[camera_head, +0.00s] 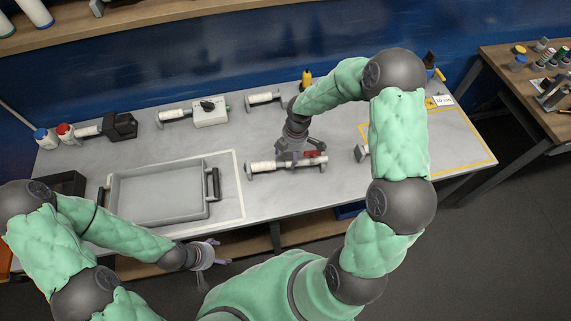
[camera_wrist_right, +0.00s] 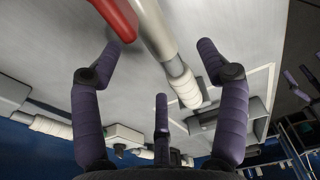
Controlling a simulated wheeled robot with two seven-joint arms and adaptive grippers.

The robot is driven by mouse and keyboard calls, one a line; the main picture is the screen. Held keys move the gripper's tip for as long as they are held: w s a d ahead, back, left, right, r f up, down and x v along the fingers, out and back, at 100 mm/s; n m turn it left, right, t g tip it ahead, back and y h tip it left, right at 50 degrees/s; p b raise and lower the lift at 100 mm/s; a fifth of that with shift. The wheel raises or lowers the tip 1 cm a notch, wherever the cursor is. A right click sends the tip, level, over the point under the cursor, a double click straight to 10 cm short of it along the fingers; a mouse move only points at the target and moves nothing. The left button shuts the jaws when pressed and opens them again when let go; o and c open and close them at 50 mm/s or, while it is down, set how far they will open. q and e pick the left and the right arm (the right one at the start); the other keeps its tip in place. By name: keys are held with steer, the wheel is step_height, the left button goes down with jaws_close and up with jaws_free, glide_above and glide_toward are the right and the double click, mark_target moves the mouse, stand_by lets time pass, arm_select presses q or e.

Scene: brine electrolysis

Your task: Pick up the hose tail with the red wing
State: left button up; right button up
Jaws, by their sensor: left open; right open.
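The hose tail (camera_head: 272,166) is a pale tube lying on the grey bench, with a red wing (camera_head: 313,154) near its right end. In the right wrist view the tube (camera_wrist_right: 157,35) runs diagonally between my open fingers, and the red wing (camera_wrist_right: 117,18) shows at the top, by the left finger. My right gripper (camera_head: 294,155) is open and points down just over the tube, left of the wing; whether it touches is unclear. It also shows in the wrist view (camera_wrist_right: 158,62). My left gripper (camera_head: 214,252) is open and empty in front of the bench.
A grey tray (camera_head: 160,218) stands on the bench to the left. Other pale tubular pieces and a white box (camera_head: 210,112) stand at the back. A yellow-outlined area (camera_head: 465,153) is at the right.

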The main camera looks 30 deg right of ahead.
mark_target(288, 160)
steer(key=shift+w+a+f+b, duration=0.1)
steer(key=shift+a+f+b, duration=0.1)
steer(key=shift+f, duration=0.85)
steer(key=shift+w+a+f+b, duration=0.1)
steer(key=shift+f+b, duration=0.15)
steer(key=shift+f, duration=0.8)
steer(key=shift+w+a+f+b, duration=0.1)
steer(key=shift+a+f+b, duration=0.1)
steer(key=shift+f, duration=0.85)
steer(key=shift+c, duration=0.3)
jaws_close()
